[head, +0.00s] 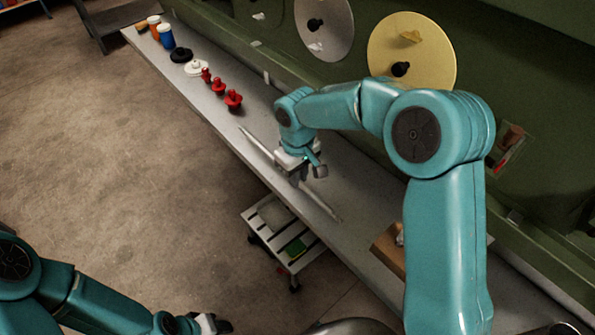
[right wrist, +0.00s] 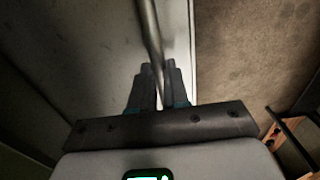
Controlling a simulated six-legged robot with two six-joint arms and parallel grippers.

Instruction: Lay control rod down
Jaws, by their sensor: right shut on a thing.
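The control rod (head: 259,147) is a long thin grey bar. My right gripper (head: 297,178) is shut on it near its middle. The rod lies lengthwise along the front part of the narrow grey bench (head: 212,108); I cannot tell whether it touches the top or is held just above it. In the right wrist view the rod (right wrist: 148,28) runs up from between the two fingers (right wrist: 158,85), close to the bench's edge. My left gripper (head: 215,325) is at the bottom of the head view, away from the bench, small and dark.
Several red knobs (head: 233,100), a white disc piece (head: 197,67), a black one (head: 181,55) and bottles (head: 166,36) stand farther along the bench. A brown box (head: 389,250) is at the near end. A slatted cart (head: 284,239) stands below. Round plates (head: 412,52) hang on the green wall.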

